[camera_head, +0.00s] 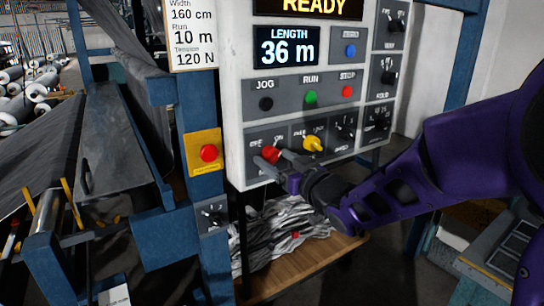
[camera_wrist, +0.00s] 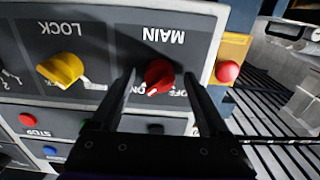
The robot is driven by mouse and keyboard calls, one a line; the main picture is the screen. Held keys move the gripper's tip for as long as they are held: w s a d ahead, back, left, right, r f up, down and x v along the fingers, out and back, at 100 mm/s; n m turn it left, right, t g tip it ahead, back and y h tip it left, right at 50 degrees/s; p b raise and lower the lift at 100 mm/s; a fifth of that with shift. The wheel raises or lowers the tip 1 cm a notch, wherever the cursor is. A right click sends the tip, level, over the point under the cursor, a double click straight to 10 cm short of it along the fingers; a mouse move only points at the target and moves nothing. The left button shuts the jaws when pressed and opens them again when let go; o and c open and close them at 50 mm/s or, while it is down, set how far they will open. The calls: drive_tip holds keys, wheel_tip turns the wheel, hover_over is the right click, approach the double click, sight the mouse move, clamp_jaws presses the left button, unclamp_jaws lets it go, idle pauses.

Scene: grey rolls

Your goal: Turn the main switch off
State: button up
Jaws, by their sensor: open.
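The main switch is a red rotary knob at the lower left of the control panel, seen in the head view (camera_head: 271,154) and upside down in the wrist view (camera_wrist: 158,75). Its label reads MAIN, with ON and OFF on either side. A small white mark on the knob shows on the side where the labels are, seemingly nearer ON. My gripper (camera_wrist: 159,73) is open, with one finger on each side of the knob. In the head view my gripper (camera_head: 270,159) reaches the knob from below right. I cannot tell whether the fingers touch it.
A yellow LOCK knob (camera_head: 313,144) sits right of the main switch. JOG, RUN and STOP buttons (camera_head: 347,92) are above, under a display (camera_head: 288,47) reading 36 m. A red button on a yellow plate (camera_head: 208,153) is on the blue post at left. Crumpled cloth (camera_head: 280,222) lies below.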

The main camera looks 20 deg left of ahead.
drive_tip(key=shift+c, duration=0.2)
clamp_jaws()
idle(0.4)
drive_tip(key=shift+f+b, duration=0.1)
drive_tip(key=shift+b, duration=0.3)
drive_tip(key=n+b, duration=0.6)
drive_tip(key=shift+w, duration=0.1)
drive_tip(key=n, duration=0.5)
drive_tip(key=shift+r+n, duration=0.2)
drive_tip(key=shift+n, duration=0.2)
drive_tip(key=n, duration=0.6)
